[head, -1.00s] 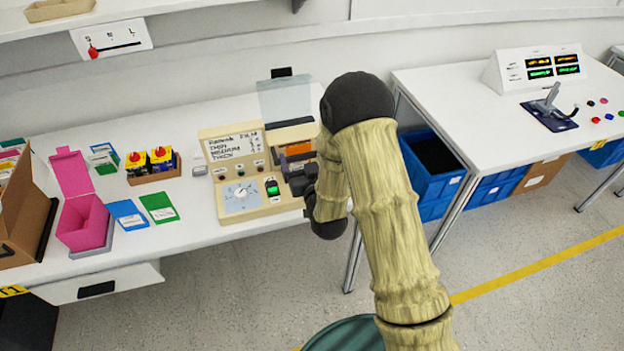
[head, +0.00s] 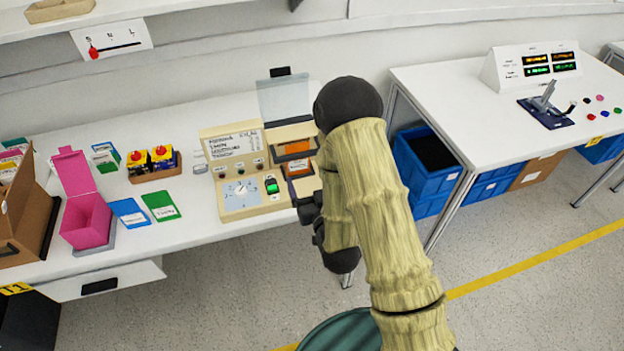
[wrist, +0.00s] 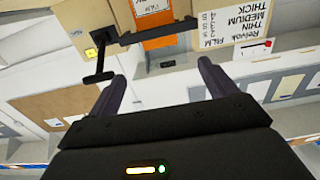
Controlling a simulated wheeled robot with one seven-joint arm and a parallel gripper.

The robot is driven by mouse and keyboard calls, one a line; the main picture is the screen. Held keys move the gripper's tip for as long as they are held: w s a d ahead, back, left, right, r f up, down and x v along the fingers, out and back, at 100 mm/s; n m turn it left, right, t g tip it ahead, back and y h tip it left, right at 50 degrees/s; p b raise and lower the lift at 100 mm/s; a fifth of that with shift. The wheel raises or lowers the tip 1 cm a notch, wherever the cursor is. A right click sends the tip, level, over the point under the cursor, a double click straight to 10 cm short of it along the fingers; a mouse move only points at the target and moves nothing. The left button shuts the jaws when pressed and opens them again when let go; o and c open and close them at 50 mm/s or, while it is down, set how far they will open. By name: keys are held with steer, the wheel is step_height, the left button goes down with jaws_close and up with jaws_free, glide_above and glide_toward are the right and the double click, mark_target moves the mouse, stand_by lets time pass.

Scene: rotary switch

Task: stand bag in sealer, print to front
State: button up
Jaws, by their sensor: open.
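The beige sealer (head: 245,202) stands on the left table, with a dial, a green-lit switch and a raised clear lid (head: 285,98). Orange shows at its right side: a plain patch (head: 297,147) in the slot and, below it, an orange face with a white label (head: 298,168). I cannot tell whether both are one bag. In the wrist view an orange face with a white printed label (wrist: 153,10) faces my camera, partly behind a dark bar. My gripper (head: 304,208) is in front of the sealer's right side. In the wrist view its fingers are apart with nothing between them.
A black handle (wrist: 100,62) on the sealer projects near my left finger in the wrist view. Left of the sealer are blue (head: 129,212) and green (head: 161,206) packets, a pink box (head: 86,220) and a small tray of yellow-and-red items (head: 153,166). A second table (head: 440,90) stands right.

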steer(key=shift+w, duration=0.1)
stand_by(0.5)
steer(key=s+d+r+m+g+h, duration=0.1)
steer(key=d+g+h, duration=0.2)
steer(key=d+g, duration=0.5)
steer(key=s+d+r+m+g+h, duration=0.1)
steer(key=s+d+r+g, duration=0.1)
steer(key=s, duration=0.5)
steer(key=s+d+r+m+g+h, duration=0.1)
steer(key=s+d+r+g, duration=0.2)
steer(key=s, duration=0.4)
steer(key=shift+s+d+g, duration=0.4)
steer(key=shift+d+g, duration=0.35)
steer(key=shift+g, duration=0.15)
